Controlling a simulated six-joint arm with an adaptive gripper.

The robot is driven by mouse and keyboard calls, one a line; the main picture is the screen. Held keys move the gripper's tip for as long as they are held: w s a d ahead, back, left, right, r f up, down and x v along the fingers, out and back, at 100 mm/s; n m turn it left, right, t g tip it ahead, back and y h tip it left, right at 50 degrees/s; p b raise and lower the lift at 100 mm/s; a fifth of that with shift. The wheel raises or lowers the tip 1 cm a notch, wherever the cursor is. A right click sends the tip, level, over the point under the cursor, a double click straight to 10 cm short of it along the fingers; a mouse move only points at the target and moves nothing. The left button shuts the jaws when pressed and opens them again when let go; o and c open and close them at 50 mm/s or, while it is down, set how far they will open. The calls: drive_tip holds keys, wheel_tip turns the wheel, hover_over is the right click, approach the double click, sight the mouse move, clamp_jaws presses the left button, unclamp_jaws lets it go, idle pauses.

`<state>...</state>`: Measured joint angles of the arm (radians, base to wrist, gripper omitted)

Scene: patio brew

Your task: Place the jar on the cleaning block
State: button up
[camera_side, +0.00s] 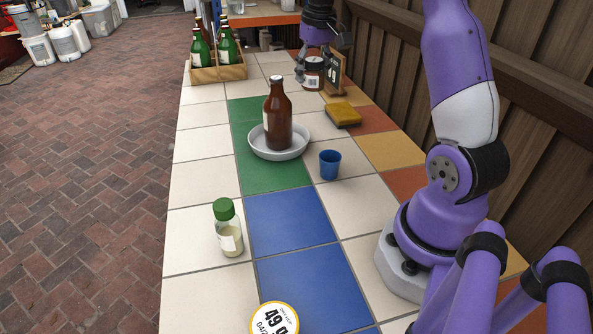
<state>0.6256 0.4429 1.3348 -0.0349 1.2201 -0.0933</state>
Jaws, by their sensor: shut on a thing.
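The cleaning block (343,114), a yellow sponge with a darker underside, lies on the tiled table right of the brown bottle. A small dark jar with a white label (313,77) is at the far end, behind the block and slightly left of it. My gripper (314,61) is over this jar, pointing down, and is shut on it. The far finger is mostly hidden. I cannot tell whether the jar's base touches the table. Another jar, clear with a green lid and pale contents (228,230), stands upright at the near left.
A brown bottle (278,118) stands in a white dish (259,148). A blue cup (330,165) is nearby. A wooden sign (335,72) stands close beside the held jar. A wooden crate (233,73) holds green bottles. A fence (400,60) borders the right side.

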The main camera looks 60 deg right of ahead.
drive_tip(key=shift+s+d+m, duration=0.2)
drive_tip(key=shift+d+m, duration=0.15)
drive_tip(key=shift+m, duration=0.65)
drive_tip(key=shift+m+h, duration=0.3)
drive_tip(key=shift+m, duration=0.3)
drive_tip(key=s+d+f, duration=0.1)
drive_tip(key=d+f, duration=0.1)
drive_tip(key=d, duration=0.1)
drive_tip(key=s+d+f, duration=0.2)
drive_tip(key=d, duration=0.2)
drive_tip(key=s+d+f, duration=0.1)
drive_tip(key=d+f, duration=0.2)
drive_tip(key=d, duration=0.1)
drive_tip(key=shift+s, duration=0.15)
drive_tip(key=shift+f, duration=1.9)
drive_tip(key=shift+f, duration=0.15)
drive_tip(key=o, duration=1.3)
drive_tip(key=shift+o, duration=0.2)
